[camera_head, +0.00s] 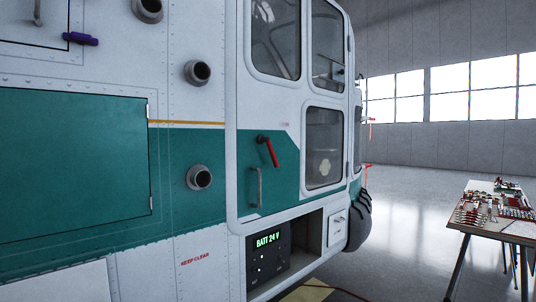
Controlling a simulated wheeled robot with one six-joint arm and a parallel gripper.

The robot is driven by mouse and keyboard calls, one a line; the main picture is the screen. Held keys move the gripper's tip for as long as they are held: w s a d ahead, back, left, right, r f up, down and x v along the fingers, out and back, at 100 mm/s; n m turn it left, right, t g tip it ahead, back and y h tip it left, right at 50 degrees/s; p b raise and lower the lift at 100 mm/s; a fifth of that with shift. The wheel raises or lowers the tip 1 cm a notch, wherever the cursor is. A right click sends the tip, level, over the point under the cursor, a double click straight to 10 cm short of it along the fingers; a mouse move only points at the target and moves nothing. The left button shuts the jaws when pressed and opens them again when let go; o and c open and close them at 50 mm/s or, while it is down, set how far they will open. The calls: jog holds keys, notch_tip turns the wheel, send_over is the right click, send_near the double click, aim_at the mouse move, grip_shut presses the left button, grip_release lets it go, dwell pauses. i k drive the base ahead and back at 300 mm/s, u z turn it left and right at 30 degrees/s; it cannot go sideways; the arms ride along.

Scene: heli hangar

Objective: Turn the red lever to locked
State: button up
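The red lever (271,153) is on the helicopter door (290,190), on its green band. It hangs from a dark pivot at its upper left and slants down to the right. A grey vertical handle (259,187) is fixed just below it. No lock marking can be read beside the lever; a small red label (285,125) above it is too small to read. My gripper does not show in this view.
Round grey ports (199,177) stick out of the body left of the door. An open bay below holds a panel (268,258) reading "BATT 24 V". A tool table (500,223) stands at the right. The floor (415,190) between is clear.

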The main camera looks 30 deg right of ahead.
aim_at(260, 138)
jog(key=z, duration=2.2)
jog(key=i, duration=2.45)
jog(key=u, duration=3.45)
